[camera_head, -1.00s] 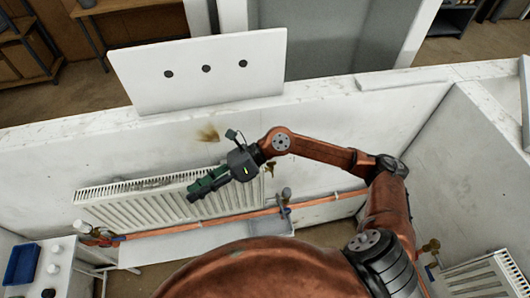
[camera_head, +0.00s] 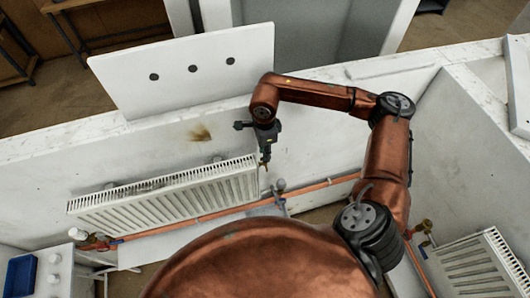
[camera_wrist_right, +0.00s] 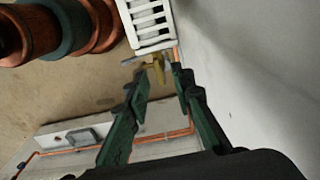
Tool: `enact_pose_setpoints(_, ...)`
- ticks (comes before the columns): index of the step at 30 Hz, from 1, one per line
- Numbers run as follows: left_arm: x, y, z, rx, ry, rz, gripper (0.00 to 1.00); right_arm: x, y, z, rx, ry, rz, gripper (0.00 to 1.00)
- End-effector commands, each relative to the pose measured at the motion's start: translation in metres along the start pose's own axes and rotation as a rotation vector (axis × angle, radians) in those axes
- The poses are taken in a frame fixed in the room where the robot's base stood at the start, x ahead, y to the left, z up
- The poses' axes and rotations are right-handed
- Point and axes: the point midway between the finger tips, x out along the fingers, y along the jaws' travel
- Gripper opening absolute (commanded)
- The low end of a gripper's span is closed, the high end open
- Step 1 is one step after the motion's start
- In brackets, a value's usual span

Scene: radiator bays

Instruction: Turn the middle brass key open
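The middle brass key (camera_wrist_right: 155,63) shows in the right wrist view, at the end of the white radiator, close to a copper pipe. My right gripper (camera_wrist_right: 162,73) is open, its two green fingers apart and pointing towards the key. The key appears between and just beyond the fingertips, and I cannot tell whether either finger touches it. In the head view my right gripper (camera_head: 265,157) points down at the right end of the middle radiator (camera_head: 170,197) and mostly hides the key. My left gripper is not in view.
A copper pipe (camera_head: 215,213) runs below the radiator. Another brass valve (camera_head: 424,228) and radiator (camera_head: 475,265) are in the right bay. A white panel with dark holes (camera_head: 190,75) stands on the wall top. A blue tray (camera_head: 20,275) lies lower left.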

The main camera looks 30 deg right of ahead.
Motion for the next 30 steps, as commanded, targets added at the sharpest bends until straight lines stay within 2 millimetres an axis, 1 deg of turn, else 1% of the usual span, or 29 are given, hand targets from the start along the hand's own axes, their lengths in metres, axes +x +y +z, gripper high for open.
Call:
enact_pose_setpoints(3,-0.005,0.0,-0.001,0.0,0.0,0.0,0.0,0.011,0.001,-0.001,0.002,-0.001,0.002,0.22)
enact_pose_setpoints(6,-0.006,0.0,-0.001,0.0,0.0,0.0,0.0,0.016,0.0,-0.001,0.003,-0.001,0.0,0.22)
enact_pose_setpoints(14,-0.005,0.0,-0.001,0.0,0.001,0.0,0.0,0.017,0.001,-0.001,0.004,-0.002,0.0,0.22)
enact_pose_setpoints(24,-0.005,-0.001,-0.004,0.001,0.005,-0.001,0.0,0.017,0.001,-0.001,0.004,-0.002,0.0,0.0)
enact_pose_setpoints(30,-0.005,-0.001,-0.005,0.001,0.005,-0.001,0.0,0.017,0.001,-0.001,0.004,-0.002,0.0,0.0)
